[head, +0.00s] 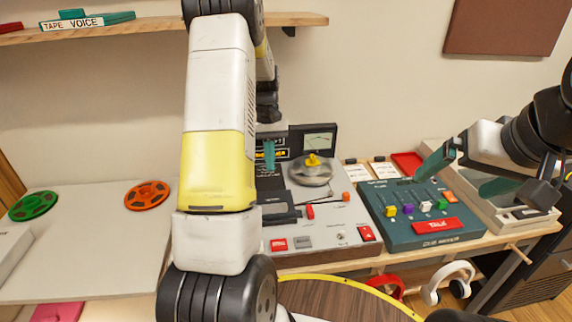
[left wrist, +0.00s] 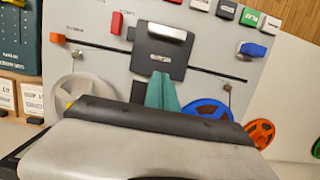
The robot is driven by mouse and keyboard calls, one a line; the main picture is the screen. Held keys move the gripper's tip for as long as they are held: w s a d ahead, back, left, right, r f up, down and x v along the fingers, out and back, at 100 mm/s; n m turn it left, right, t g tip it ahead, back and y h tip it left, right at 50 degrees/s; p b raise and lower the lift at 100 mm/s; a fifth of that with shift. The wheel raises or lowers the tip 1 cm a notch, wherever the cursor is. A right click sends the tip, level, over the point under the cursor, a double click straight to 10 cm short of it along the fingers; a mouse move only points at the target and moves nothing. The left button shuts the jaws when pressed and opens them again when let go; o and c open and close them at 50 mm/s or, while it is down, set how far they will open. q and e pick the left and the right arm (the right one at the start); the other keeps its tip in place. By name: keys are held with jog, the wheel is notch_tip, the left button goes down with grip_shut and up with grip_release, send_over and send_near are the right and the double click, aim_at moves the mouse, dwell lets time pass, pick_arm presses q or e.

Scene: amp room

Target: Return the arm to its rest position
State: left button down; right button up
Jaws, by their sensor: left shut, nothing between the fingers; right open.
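My left arm (head: 217,95) comes down through the middle of the head view, white and yellow, and hides part of the tape machine. My left gripper (head: 269,155) shows past it, with its teal fingers over the back of the grey tape machine (head: 330,215). In the left wrist view its fingers (left wrist: 161,92) are together with nothing between them. My right gripper (head: 470,172) is at the right, open and empty, above the teal mixer (head: 400,232).
An orange reel (head: 147,195) and a green reel (head: 33,205) lie on the white surface at left. A blue reel (left wrist: 207,111) sits on the machine. A wooden shelf (head: 150,31) runs above. Red headphones (head: 385,285) and white headphones (head: 448,283) hang below the table edge.

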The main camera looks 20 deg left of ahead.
pick_arm(q)
jog(key=s+d+r+m+t, duration=0.1)
jog(key=s+d+r+t, duration=0.1)
jog(key=s+d+r, duration=0.45)
jog(key=s+d+r+m+t, duration=0.1)
jog(key=s+r+m+t, duration=0.15)
jog(key=r, duration=0.75)
jog(key=s+d+r+m+t, duration=0.1)
jog(key=s+d+t, duration=0.1)
jog(key=s, duration=0.5)
jog(key=s+d+r+m+t+h, duration=0.1)
jog(key=s+d+r+t, duration=0.1)
jog(key=s, duration=0.5)
jog(key=shift+d+r, duration=0.25)
jog(key=shift+d, duration=0.65)
jog(key=shift+s, duration=0.1)
